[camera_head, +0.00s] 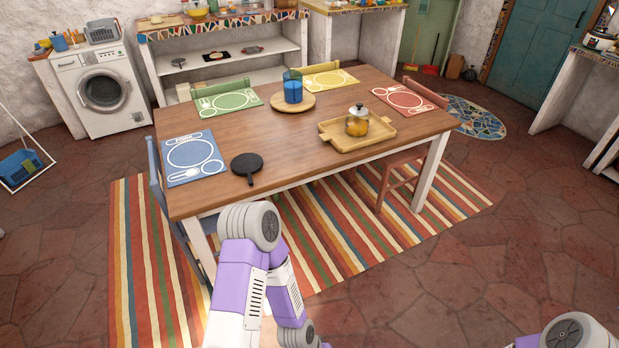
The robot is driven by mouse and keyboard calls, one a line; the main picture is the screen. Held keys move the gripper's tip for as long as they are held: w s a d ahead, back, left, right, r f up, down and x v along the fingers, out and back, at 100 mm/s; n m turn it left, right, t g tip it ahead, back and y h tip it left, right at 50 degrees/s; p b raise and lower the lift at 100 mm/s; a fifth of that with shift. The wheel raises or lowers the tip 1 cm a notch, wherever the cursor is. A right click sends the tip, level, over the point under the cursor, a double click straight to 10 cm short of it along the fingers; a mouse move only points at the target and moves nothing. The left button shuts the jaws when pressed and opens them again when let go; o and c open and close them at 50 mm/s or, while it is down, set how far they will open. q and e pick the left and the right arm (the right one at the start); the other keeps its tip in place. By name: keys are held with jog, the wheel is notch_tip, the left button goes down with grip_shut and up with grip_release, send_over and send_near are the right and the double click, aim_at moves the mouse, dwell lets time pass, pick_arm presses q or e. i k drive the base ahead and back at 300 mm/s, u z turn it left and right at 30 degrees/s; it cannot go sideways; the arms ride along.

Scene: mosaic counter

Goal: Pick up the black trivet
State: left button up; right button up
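The black trivet (246,163) is a flat dark disc with a short handle pointing toward the table's front edge. It lies on the wooden table (275,140) at the front left, to the right of the blue placemat (192,158) and apart from it. My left arm rises from the bottom middle, its upper joint just short of the table's front edge below the trivet. Its gripper does not show. Only a small part of my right arm shows at the bottom right corner, without its gripper. Nothing covers the trivet.
A wooden tray (329,129) with a glass pot (357,122) stands to the right on the table. A round board (276,103) holds a blue glass (293,88) farther back. Chairs stand around the table, including a blue one (156,170) at left. Bare tabletop surrounds the trivet's right side.

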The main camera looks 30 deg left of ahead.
aim_at(245, 164)
jog(key=z, duration=0.55)
jog(key=i, duration=0.4)
jog(key=u, duration=0.95)
jog(key=i, duration=1.25)
jog(key=u, duration=1.25)
